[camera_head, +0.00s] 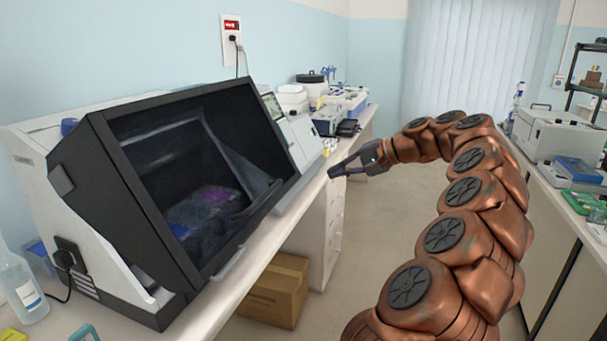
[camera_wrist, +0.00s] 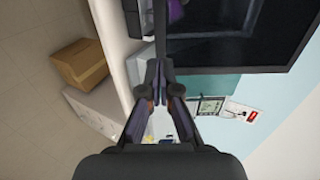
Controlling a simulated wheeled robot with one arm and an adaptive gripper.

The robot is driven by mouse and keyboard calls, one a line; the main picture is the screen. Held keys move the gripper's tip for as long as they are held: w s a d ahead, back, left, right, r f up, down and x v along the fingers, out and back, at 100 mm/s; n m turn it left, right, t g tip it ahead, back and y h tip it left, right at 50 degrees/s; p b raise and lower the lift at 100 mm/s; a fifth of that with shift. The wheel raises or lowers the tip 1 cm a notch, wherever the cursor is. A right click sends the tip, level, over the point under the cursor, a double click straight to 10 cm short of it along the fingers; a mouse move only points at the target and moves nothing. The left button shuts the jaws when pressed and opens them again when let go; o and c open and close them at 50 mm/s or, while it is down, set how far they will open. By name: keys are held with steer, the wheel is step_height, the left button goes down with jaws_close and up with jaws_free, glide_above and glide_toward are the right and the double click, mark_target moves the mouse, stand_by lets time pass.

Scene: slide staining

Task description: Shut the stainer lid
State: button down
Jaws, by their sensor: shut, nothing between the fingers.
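The stainer (camera_head: 30,150) is a white bench machine at the left of the head view. Its lid (camera_head: 130,200) is a large dark see-through panel in a black frame, slanting across the front. Purple and grey shapes show dimly through it. Whether the lid is fully down cannot be told. The lid (camera_wrist: 235,35) also fills the upper right of the wrist view. My gripper (camera_head: 332,172) is shut and empty, to the right of the lid and apart from it in the head view. In the wrist view my gripper (camera_wrist: 156,65) points toward the lid's edge.
A cardboard box (camera_head: 275,290) sits on the floor under the bench (camera_head: 215,315). More instruments (camera_head: 300,135) stand behind the stainer. A glass bottle (camera_head: 20,290) stands at the left front. A second bench with equipment (camera_head: 555,135) is at the right, with open floor between.

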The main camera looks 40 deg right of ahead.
mark_target(284, 191)
steer(key=p+x, duration=0.4)
steer(key=x, duration=1)
steer(key=shift+s, duration=0.1)
steer(key=shift+f, duration=0.1)
steer(key=shift+f, duration=0.1)
